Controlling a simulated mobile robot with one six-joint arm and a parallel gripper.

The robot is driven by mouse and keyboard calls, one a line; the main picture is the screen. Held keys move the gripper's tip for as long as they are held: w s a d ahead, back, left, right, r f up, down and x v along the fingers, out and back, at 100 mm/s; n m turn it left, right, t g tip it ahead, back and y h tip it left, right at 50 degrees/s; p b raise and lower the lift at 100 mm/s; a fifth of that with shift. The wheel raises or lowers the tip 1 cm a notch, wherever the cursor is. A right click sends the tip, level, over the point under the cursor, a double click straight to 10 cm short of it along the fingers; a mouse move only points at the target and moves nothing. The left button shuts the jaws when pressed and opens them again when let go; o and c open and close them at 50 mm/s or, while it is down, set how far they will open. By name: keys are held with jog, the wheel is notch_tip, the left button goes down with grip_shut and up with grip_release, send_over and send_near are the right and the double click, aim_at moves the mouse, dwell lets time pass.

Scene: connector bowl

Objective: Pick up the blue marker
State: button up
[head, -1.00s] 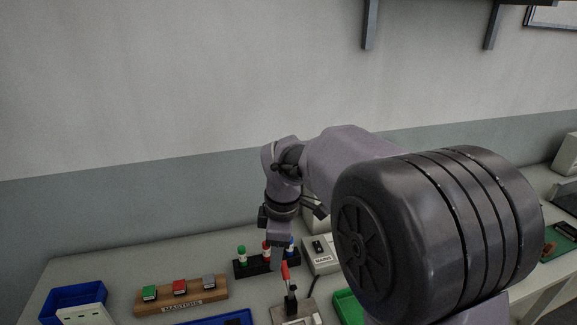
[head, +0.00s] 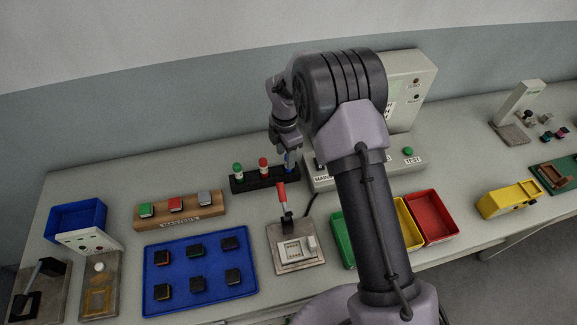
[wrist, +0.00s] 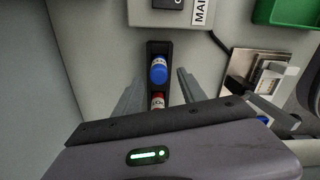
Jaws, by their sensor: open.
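The blue marker (head: 289,161) stands upright in the right end of a black holder (head: 262,182) on the bench. The wrist view shows the blue marker (wrist: 158,70) from above, in the holder's slot. My gripper (head: 288,150) is over the right end of the holder, pointing down. In the wrist view my gripper (wrist: 160,88) is open, with one finger to each side of the line of markers. It holds nothing. A red marker (head: 263,165) and a green marker (head: 237,169) stand in the same holder. My gripper partly hides the blue marker in the head view.
A grey tester box (head: 409,85) stands right behind the arm. A red-handled press (head: 284,205) is in front of the holder. A wooden block (head: 180,215) with coloured pieces, a blue tray (head: 202,292) and a red bin (head: 430,215) are nearby.

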jog(key=f, duration=0.3)
jog(key=d+f+b, duration=0.1)
jog(key=shift+w+f, duration=0.25)
jog(key=shift+f, duration=0.05)
jog(key=shift+r, duration=0.15)
jog(key=shift+c, duration=0.2)
grip_shut()
notch_tip(320, 180, up, 10)
jog(key=shift+p, duration=1.15)
